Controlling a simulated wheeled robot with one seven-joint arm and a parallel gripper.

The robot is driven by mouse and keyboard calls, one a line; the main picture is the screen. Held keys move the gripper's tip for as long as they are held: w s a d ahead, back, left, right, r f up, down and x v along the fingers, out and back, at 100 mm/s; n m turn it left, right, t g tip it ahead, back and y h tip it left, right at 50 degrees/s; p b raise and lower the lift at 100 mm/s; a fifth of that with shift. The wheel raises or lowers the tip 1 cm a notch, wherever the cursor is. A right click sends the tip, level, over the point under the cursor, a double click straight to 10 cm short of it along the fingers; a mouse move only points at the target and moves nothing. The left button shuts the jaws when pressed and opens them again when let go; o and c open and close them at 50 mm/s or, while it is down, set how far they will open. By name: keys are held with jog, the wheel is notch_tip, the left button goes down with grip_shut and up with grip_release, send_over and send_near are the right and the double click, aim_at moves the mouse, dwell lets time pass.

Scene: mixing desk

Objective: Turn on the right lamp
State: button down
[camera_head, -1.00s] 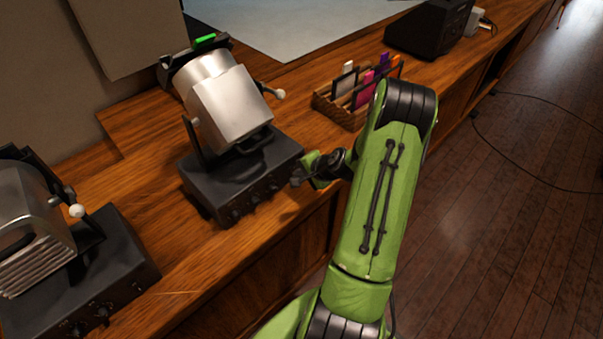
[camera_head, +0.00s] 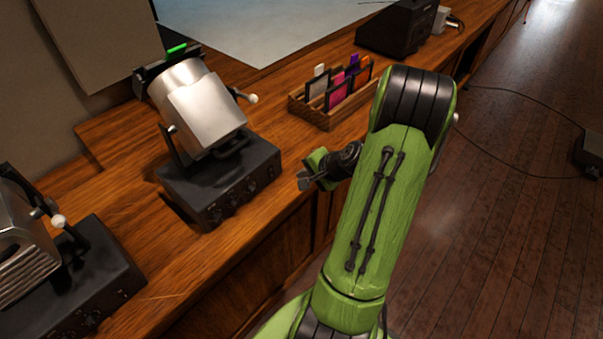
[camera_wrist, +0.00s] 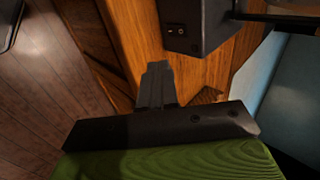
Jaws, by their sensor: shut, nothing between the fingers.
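The right lamp (camera_head: 205,115) has a silver tilted head on a black base (camera_head: 222,188) with knobs along its front. No glow shows from the lamp.
A second lamp (camera_head: 25,250) stands at the lower left. A wooden rack (camera_head: 330,112) with coloured cards is behind my gripper. A black device (camera_head: 397,25) sits farther back. Open floor (camera_head: 510,220) with a cable lies to the right.

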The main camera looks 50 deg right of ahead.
jog(key=shift+s+f, duration=0.1)
jog(key=f+t+b, duration=0.1)
jog(key=s+f+t+b, duration=0.1)
jog(key=shift+s+f, duration=0.3)
jog(key=shift+f, duration=0.1)
jog(key=b, duration=0.2)
send_near(272, 176)
jog(key=f, duration=0.2)
jog(key=w+f, duration=0.1)
jog(key=shift+w+f, duration=0.15)
jog(key=shift+f, duration=0.25)
jog(key=w, duration=0.2)
jog(key=shift+w, duration=0.35)
jog(key=shift+w+f, duration=0.1)
jog(key=shift+w, duration=0.45)
jog(key=shift+w+a+f, duration=0.1)
